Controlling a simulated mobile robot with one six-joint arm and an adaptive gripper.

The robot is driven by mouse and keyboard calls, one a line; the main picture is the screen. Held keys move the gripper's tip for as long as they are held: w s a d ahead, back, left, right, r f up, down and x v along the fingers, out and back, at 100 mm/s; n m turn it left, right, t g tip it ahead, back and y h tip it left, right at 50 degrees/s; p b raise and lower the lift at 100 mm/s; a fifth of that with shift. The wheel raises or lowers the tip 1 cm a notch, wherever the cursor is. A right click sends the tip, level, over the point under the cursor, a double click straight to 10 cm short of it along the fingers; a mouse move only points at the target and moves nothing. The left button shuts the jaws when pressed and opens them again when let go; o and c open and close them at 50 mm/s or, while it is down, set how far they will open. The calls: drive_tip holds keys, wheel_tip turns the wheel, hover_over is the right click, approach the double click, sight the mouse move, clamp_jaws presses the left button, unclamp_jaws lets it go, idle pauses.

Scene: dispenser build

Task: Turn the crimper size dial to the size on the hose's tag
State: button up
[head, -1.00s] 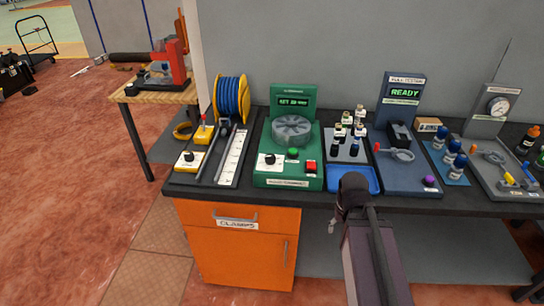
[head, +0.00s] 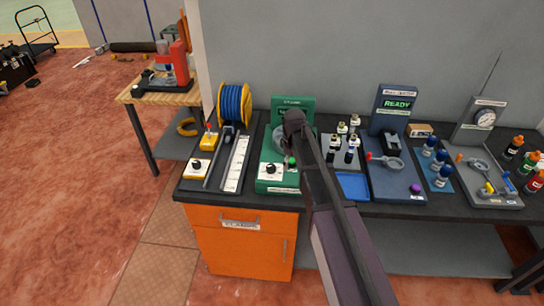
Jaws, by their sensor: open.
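The green crimper (head: 277,186) stands on the dark bench, with its round grey head partly hidden behind my arm. Its size dial (head: 270,169) is a black knob on a white plate at the crimper's front left; the setting is too small to read. Blue hose (head: 233,105) is wound on a yellow reel to the left. I cannot make out a hose tag or its size. My wrist is over the crimper's upper part; my gripper's fingers are hidden behind it.
A second black knob on a yellow box (head: 195,168) and a white ruler strip (head: 236,163) lie left of the crimper. To the right stand several bottles, a blue tray (head: 352,186) and a blue tester (head: 397,105) reading READY. An orange drawer cabinet (head: 240,245) is below.

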sight(271, 166)
drive_tip(key=w+a+r+n+p, duration=0.4)
drive_tip(key=w+a+r, duration=0.1)
drive_tip(key=w+a, duration=0.1)
drive_tip(key=shift+a+r, duration=0.2)
drive_tip(key=shift+a, duration=0.7)
drive_tip(key=shift+f, duration=0.15)
wheel_tip(271, 166, down, 14)
drive_tip(key=b, duration=1.4)
drive_tip(key=shift+r, duration=0.25)
drive_tip(key=c, duration=1.1)
